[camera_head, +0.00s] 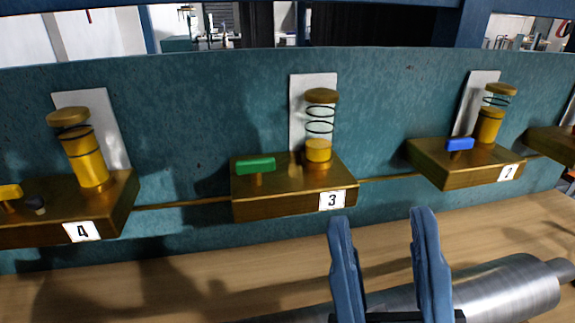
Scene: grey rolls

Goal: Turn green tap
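The green tap (256,165) is a flat green handle on a short brass stem. It sits on the left part of the brass block marked 3 (295,190), fixed to the teal wall panel. A clear cylinder (319,128) with a brass cap and yellow content at its bottom stands on the same block, right of the tap. My gripper (382,220) is open and empty, its two blue fingers pointing up. In the picture it is below and right of the tap, apart from it.
Block 4 (70,210) with a yellow tap (10,192) is at left. Block 2 (465,165) with a blue tap (459,144) is at right. A grey metal roll (505,290) lies at lower right. The wooden surface (180,285) is bare at lower left.

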